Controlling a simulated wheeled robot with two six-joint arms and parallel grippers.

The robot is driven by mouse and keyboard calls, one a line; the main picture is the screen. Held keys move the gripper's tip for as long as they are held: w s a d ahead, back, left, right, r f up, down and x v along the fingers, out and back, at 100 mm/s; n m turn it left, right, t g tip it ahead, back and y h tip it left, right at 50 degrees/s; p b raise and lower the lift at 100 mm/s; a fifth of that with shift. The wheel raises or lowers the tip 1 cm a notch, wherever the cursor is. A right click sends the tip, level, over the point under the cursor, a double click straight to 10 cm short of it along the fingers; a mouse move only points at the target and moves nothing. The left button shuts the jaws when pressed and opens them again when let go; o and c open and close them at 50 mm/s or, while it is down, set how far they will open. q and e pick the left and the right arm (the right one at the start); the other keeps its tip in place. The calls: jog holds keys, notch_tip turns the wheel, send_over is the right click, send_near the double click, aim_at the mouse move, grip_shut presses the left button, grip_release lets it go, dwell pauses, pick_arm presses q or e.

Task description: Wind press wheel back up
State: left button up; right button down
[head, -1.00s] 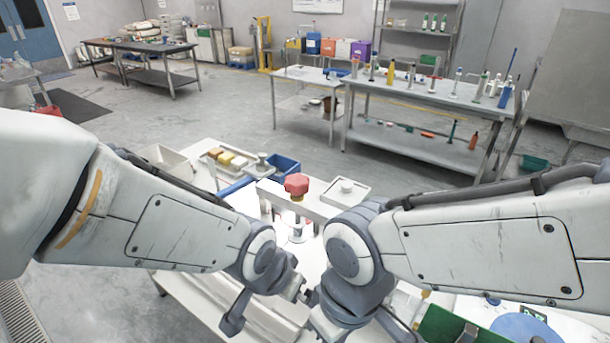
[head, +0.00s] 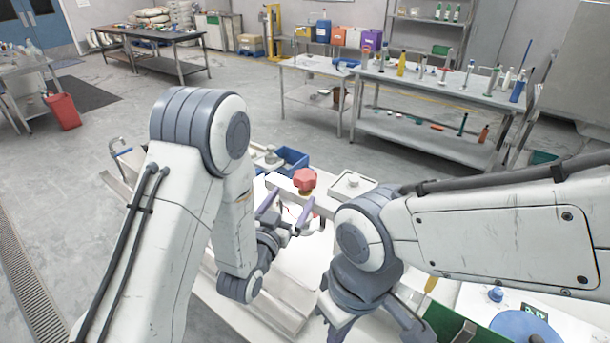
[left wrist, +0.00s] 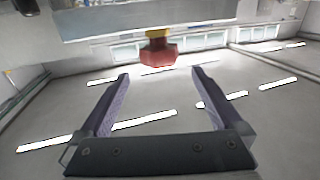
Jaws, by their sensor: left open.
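The red press wheel (head: 304,179) sits on a yellowish collar on top of the pale press beam (head: 325,201) in the head view. In the left wrist view the wheel (left wrist: 158,52) hangs below the beam, as that picture is inverted. My left gripper (head: 289,210) is open and empty, just in front of and slightly below the wheel. In its wrist view the wheel appears centred between and beyond the purple fingertips (left wrist: 160,72), not touching them. My right gripper (head: 345,328) is at the bottom edge; its fingers are mostly cut off or hidden.
A white tray (head: 352,187) stands right of the wheel and a blue bin (head: 292,161) behind it. A green board (head: 450,325) and blue disc (head: 525,328) lie at lower right. My right forearm spans the right side. Open floor lies beyond the table.

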aim_at(305, 174)
pick_arm(q)
jog(key=p+x, duration=0.4)
jog(key=x, duration=0.4)
jog(key=shift+w+d+r, duration=0.1)
jog(key=shift+w+r, duration=0.05)
jog(key=shift+w+d, duration=0.25)
jog(key=shift+w, duration=0.4)
jog(key=c, duration=1.2)
jog(key=shift+d+f+n+t+y+b, duration=0.1)
jog(key=shift+f+n+t+y+b, duration=0.2)
jog(key=shift+n+y+b, duration=0.6)
jog(key=n+y+b, duration=0.1)
jog(key=y+b, duration=0.1)
jog(key=n+y+b, duration=0.2)
jog(key=y, duration=0.1)
jog(key=shift+t+y, duration=0.3)
jog(key=n+y+b, duration=0.1)
jog(key=n+y, duration=0.1)
jog(key=y, duration=0.2)
jog(key=shift+n, duration=0.4)
jog(key=shift+r+n+g+y+b, duration=0.1)
jog(key=shift+n+g+y+b, duration=0.3)
jog(key=shift+n+g+y, duration=0.55)
jog(key=shift+r+n+g+y+b, duration=0.1)
jog(key=shift+n+g+y+b, duration=0.35)
jog(key=shift+y, duration=0.9)
jog(key=shift+r+n, duration=0.1)
jog(key=shift+n, duration=0.2)
